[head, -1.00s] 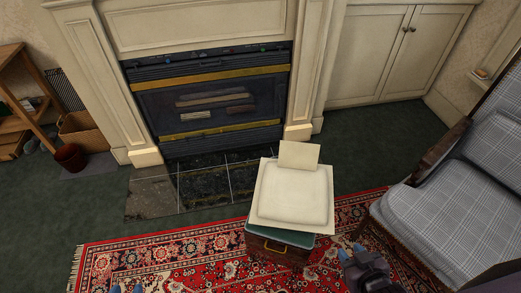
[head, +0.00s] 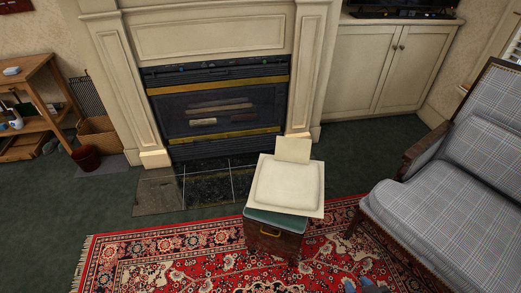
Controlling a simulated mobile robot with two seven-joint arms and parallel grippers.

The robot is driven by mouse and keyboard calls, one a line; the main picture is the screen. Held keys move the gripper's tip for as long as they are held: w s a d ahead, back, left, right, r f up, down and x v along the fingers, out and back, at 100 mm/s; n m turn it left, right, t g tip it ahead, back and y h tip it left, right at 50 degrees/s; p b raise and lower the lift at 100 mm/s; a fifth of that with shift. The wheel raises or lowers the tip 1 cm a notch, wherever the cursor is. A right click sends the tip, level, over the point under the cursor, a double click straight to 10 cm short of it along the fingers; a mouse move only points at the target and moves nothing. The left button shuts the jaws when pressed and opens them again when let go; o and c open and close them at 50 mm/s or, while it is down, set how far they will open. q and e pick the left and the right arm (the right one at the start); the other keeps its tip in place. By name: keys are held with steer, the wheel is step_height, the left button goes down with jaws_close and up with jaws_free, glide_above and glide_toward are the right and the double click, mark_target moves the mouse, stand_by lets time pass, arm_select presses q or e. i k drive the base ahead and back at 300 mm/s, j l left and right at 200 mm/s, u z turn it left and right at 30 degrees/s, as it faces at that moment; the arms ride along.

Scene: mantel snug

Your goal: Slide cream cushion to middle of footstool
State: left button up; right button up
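The cream cushion (head: 287,184) lies on top of the footstool, set toward its back, with its far part reaching past the top on the fireplace side. A strip of the footstool's teal top (head: 276,221) shows bare at the front. The footstool's brown body (head: 262,241) has a brass handle on its near face. A flat cream piece (head: 294,149) sticks up at the cushion's far edge. My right gripper (head: 358,284) is at the bottom edge, partly cut off. Its blue fingertips look apart with nothing between them, clear of the footstool. My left gripper is out of view.
The red patterned rug (head: 170,262) is clear to the left. A wooden shelf (head: 35,100) stands far left.

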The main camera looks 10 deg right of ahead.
mark_target(278, 187)
steer(key=z, duration=2.45)
steer(key=k+j, duration=0.1)
steer(key=j, duration=0.55)
steer(key=k+j, duration=0.1)
steer(key=j, duration=1.25)
steer(key=k+j, duration=0.15)
steer(key=j, duration=0.5)
steer(key=k+j, duration=0.1)
steer(key=j, duration=0.6)
steer(key=k+j, duration=0.1)
steer(key=j, duration=0.55)
